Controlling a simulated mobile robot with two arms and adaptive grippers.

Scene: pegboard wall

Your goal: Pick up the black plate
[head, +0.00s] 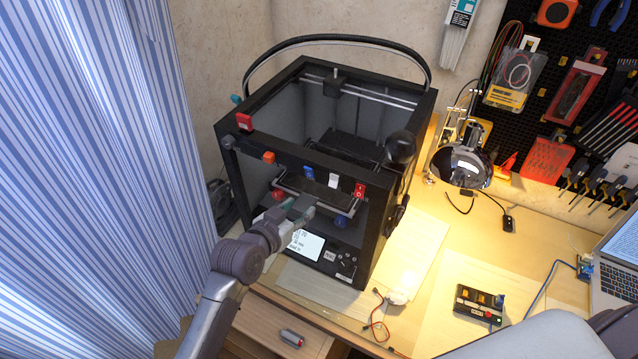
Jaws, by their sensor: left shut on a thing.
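The black plate (322,192) lies roughly level inside the open front of a black 3D printer (377,238). Only part of it shows, below the printer's front top bar. My left arm comes in from the lower left, and my left gripper (304,208) is at the printer's front opening. Its fingers are shut on the plate's near edge, though the contact is small and partly hidden by the gripper. My right gripper is not in view.
The printer frame closely surrounds the plate. A lamp (462,165) stands right of the printer. A small black box with switches (478,304) lies on the wooden table, with a laptop (617,262) at the far right. A striped curtain (100,150) hangs at left.

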